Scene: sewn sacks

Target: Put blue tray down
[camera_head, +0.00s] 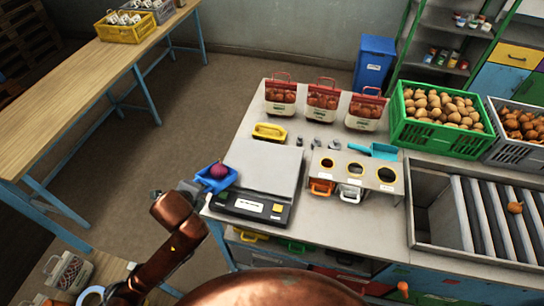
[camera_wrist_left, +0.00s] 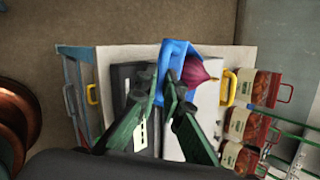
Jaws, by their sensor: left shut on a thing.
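The blue tray (camera_head: 207,181) is at the left edge of the black scale (camera_head: 262,207) with its grey plate, near the table's left edge. It holds a dark red onion (camera_head: 219,171). My left gripper (camera_head: 198,190) comes in from the lower left and is shut on the tray's near end. In the left wrist view the fingers (camera_wrist_left: 160,82) pinch the wall of the tray (camera_wrist_left: 176,52), with the onion (camera_wrist_left: 197,72) inside it. The tray overlaps the scale in that view; I cannot tell whether it touches anything below. My right gripper is in neither view.
A yellow tray (camera_head: 269,132) lies behind the scale. Three red-topped bags (camera_head: 322,101) stand at the back. A stand with three round holes (camera_head: 352,172) and a blue scoop (camera_head: 374,151) are to the right. A green crate of potatoes (camera_head: 405,133) is farther right.

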